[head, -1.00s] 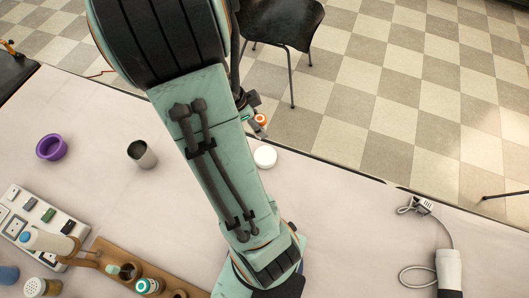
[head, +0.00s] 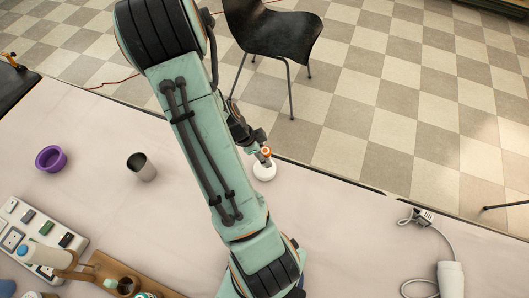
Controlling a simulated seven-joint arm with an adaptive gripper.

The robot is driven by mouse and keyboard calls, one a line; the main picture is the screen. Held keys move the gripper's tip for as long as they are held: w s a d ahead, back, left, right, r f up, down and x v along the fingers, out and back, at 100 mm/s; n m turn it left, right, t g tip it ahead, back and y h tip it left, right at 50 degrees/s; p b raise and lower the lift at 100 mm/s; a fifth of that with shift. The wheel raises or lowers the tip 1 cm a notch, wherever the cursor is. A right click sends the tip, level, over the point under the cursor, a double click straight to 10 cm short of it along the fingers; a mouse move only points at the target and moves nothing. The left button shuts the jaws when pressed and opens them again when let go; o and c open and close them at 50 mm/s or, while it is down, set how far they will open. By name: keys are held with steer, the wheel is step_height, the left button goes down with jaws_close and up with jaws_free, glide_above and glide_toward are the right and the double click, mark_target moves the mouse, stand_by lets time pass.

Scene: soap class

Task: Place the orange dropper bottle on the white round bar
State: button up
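The white round bar (head: 264,174) lies on the table near its far edge, just right of my arm. The orange dropper bottle (head: 267,151) shows as a small orange and pale shape over the far side of the bar. My gripper (head: 264,149) is at the bottle and seems shut on it, though the fingers are small and partly hidden by my arm. I cannot tell whether the bottle touches the bar or hangs just above it.
A dark metal cup (head: 142,167) and a purple bowl (head: 51,158) stand to the left. A white corded device (head: 450,281) lies at the right. The table right of the bar is clear.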

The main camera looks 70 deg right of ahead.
steer(key=o, duration=0.4)
steer(key=shift+r, duration=0.1)
steer(key=v, duration=1.2)
steer(key=w+a+r+n+t+y, duration=0.1)
steer(key=w+a+r+n+t, duration=0.1)
steer(key=a+n, duration=0.6)
steer(key=w+a+r+n+t+y, duration=0.1)
steer(key=w+a+r+n, duration=0.15)
steer(key=a+n, duration=0.5)
steer(key=s+a+n, duration=0.2)
steer(key=a+n, duration=0.1)
steer(key=n, duration=0.2)
steer(key=s+a+r+n+y, duration=0.1)
steer(key=s+a+n, duration=0.1)
steer(key=n, duration=0.3)
steer(key=s+a+r+n, duration=0.1)
steer(key=s+a+n, duration=0.1)
steer(key=a+n, duration=0.2)
steer(key=shift+r+n+t, duration=0.2)
steer(key=shift+n+t, duration=0.1)
steer(key=shift+n, duration=0.15)
steer(key=shift+w+d, duration=0.1)
